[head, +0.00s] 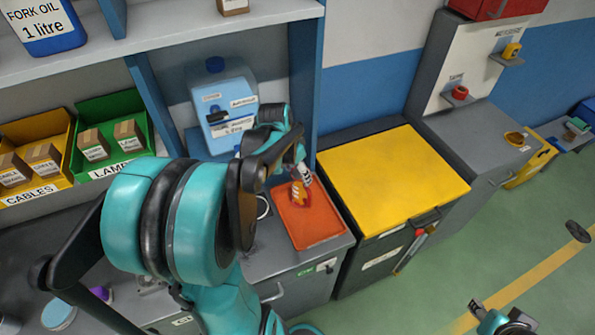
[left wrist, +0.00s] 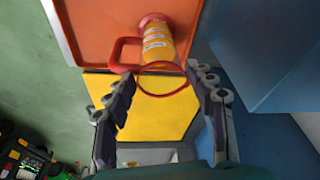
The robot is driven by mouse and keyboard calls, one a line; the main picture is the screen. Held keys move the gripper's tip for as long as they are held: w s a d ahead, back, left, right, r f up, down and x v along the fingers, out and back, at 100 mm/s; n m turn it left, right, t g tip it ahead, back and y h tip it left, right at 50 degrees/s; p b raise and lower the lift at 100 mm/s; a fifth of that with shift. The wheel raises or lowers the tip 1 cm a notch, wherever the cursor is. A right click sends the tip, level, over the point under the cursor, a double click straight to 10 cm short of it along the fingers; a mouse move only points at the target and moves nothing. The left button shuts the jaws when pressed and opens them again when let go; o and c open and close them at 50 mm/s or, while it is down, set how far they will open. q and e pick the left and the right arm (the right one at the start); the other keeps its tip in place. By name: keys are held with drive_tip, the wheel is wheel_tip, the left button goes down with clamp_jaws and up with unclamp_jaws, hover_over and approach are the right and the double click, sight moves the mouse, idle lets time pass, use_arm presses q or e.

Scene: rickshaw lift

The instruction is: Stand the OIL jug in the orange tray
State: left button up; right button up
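The OIL jug (head: 300,192) has a yellow body, pale labels, and a red base, handle and rim. It is over the orange tray (head: 317,226); in the left wrist view the jug (left wrist: 157,44) has its base against the tray (left wrist: 99,22) and its open rim towards me. It looks upright. My left gripper (head: 301,172) is just above the jug. In the left wrist view its fingers (left wrist: 162,78) are apart, one each side of the rim, with no clear grip. The jug's lettering is unreadable. My right gripper (head: 492,318) is partly visible at lower right, away from the tray.
A blue canister (head: 228,105) stands in the shelf bay behind the tray. A yellow-topped cabinet (head: 395,175) stands right of the tray's bench. Yellow and green bins (head: 110,140) of small boxes are at left. Green floor (head: 480,230) is open at right.

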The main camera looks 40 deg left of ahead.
use_arm(q)
drive_tip(key=shift+r, duration=0.1)
drive_tip(key=d+p+v, duration=0.1)
drive_tip(key=p+v, duration=0.2)
drive_tip(key=v, duration=0.9)
drive_tip(key=s+d+f+n+t, duration=0.1)
drive_tip(key=s+d+t, duration=0.1)
drive_tip(key=d, duration=0.7)
drive_tip(key=s+d+f+t, duration=0.1)
drive_tip(key=s+d+t, duration=0.1)
drive_tip(key=d, duration=0.8)
drive_tip(key=shift+s+d+f+n+y, duration=0.2)
drive_tip(key=shift+d+f+n+y, duration=0.1)
drive_tip(key=shift+f+n, duration=0.1)
